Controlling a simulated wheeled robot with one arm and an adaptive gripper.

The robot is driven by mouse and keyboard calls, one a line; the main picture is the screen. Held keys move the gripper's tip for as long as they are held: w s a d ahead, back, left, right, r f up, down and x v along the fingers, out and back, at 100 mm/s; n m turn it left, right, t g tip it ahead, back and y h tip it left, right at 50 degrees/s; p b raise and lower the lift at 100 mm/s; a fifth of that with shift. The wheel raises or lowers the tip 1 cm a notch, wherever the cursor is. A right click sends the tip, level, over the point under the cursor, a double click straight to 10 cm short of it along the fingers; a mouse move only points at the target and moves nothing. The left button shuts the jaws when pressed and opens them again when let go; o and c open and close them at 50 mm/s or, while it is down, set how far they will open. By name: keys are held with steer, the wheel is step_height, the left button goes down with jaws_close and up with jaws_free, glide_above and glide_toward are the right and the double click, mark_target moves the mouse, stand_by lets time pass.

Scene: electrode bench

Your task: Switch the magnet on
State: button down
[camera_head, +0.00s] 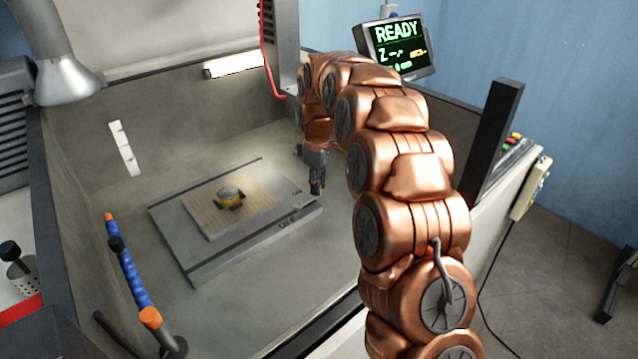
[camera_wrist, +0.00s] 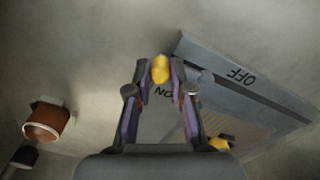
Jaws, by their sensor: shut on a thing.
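The magnet is a flat grey chuck (camera_head: 175,217) on the tank floor, with ON and OFF marked along its right side. In the wrist view its grey face (camera_wrist: 205,52) shows both labels upside down. My gripper (camera_wrist: 160,72) is shut on a yellow knob (camera_wrist: 160,68), which looks like the end of the magnet's lever. The fingertips are beside the ON label in that view, and OFF lies farther right. In the head view my gripper (camera_head: 317,190) is at the chuck's right end. The lever's shaft is hidden there.
A yellow and black workpiece (camera_head: 231,197) sits on the plate with orange lines on the chuck. A blue hose with orange ends (camera_head: 135,275) stands at the tank's left front. A screen (camera_head: 398,45) reads READY. Tank walls surround the chuck.

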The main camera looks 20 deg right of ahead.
steer(key=c, duration=1)
jaws_free()
steer(key=shift+c, duration=0.2)
step_height(320, 180, up, 12)
